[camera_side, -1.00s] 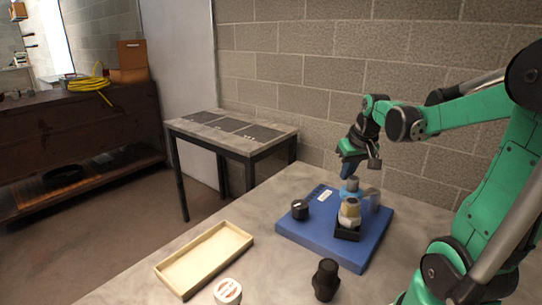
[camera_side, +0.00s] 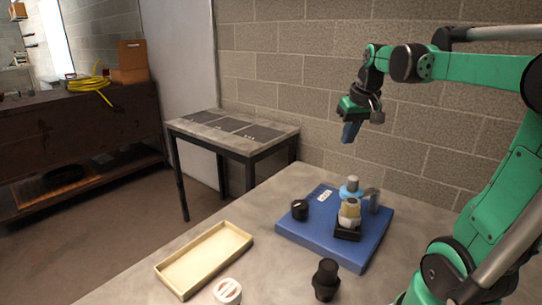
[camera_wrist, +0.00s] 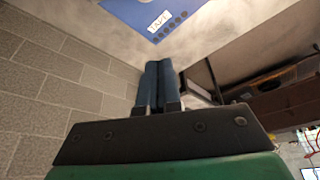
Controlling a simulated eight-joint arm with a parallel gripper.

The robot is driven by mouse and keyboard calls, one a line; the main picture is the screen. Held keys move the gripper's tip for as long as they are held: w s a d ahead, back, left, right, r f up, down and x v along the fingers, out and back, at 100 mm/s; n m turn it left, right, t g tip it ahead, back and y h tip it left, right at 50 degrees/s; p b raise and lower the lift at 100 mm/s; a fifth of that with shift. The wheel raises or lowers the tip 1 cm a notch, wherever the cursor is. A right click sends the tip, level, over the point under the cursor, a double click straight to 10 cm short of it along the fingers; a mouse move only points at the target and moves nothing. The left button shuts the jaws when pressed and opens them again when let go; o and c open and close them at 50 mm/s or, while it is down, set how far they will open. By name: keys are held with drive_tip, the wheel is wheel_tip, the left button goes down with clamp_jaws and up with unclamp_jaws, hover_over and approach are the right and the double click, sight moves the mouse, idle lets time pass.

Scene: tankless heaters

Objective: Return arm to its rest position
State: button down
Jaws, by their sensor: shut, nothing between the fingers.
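My gripper (camera_side: 349,132) is in the air above the blue board, in front of the block wall, pointing down. Its blue fingers are together and empty; they also show side by side in the wrist view (camera_wrist: 156,85). The blue board (camera_side: 310,244) lies on the grey table and carries a black knob (camera_side: 299,209), a light blue-topped part (camera_side: 350,187), a beige and white fitting (camera_side: 349,213) on a black base and a grey cylinder (camera_side: 374,202). A corner of the board with a white label shows in the wrist view (camera_wrist: 140,14).
A shallow wooden tray (camera_side: 205,260), a white round cap (camera_side: 228,291) and a black stepped part (camera_side: 326,281) stand on the table's front part. A small side table (camera_side: 232,133) and a dark workbench (camera_side: 80,140) are beyond. The block wall (camera_side: 300,85) is behind.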

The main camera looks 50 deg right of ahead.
drive_tip(key=shift+v, duration=0.75)
drive_tip(key=w+a+f+n+t+y, duration=0.1)
drive_tip(key=a+f+n+t, duration=0.1)
drive_tip(key=a, duration=0.9)
drive_tip(key=w+a+f+n+t+y, duration=0.1)
drive_tip(key=a+f+n, duration=0.4)
drive_tip(key=a, duration=0.6)
drive_tip(key=shift+w+f+t, duration=0.3)
drive_tip(key=shift+f+t, duration=0.2)
drive_tip(key=shift+f, duration=0.15)
